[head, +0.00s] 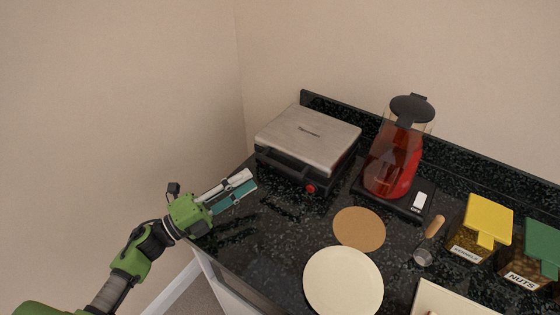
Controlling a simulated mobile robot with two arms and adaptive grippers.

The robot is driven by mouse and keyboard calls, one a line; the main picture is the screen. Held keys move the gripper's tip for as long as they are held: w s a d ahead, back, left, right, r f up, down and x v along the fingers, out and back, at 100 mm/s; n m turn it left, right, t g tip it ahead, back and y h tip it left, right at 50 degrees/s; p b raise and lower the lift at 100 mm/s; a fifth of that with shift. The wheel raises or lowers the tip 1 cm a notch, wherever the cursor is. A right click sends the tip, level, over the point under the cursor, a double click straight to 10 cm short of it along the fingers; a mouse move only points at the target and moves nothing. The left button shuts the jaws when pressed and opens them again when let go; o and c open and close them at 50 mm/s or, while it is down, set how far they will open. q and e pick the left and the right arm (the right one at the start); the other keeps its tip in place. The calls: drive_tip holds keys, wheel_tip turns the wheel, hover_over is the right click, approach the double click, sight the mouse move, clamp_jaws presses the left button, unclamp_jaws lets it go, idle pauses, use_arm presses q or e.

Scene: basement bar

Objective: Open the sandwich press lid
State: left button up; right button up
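The sandwich press (308,145) stands at the back left of the dark counter. Its brushed metal lid is down. A dark handle bar (284,164) runs along its front edge, with a red knob (311,188) at the front right. My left gripper (243,187) is in front and to the left of the press, over the counter's left edge. Its two fingers are apart with a narrow gap, and nothing shows between them. It does not appear to touch the press. My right gripper is not in view.
A red blender or kettle (393,166) stands right of the press on a dark base. A brown round mat (359,229), a cream plate (343,282), a small scoop (431,238) and jars with yellow (487,219) and green (543,244) lids are nearby. Walls are behind and left.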

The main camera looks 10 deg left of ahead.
sight(280, 164)
use_arm(q)
drive_tip(key=p+x, duration=0.1)
drive_tip(key=x, duration=0.3)
drive_tip(key=shift+f, duration=0.15)
drive_tip(key=w+d+p, duration=0.1)
drive_tip(key=w+d, duration=0.3)
drive_tip(key=shift+w+f, duration=0.15)
drive_tip(key=shift+w+d+p, duration=0.15)
drive_tip(key=shift+d+p, duration=0.05)
drive_tip(key=shift+p, duration=0.1)
drive_tip(key=shift+w+d, duration=0.1)
drive_tip(key=shift+w, duration=0.05)
clamp_jaws()
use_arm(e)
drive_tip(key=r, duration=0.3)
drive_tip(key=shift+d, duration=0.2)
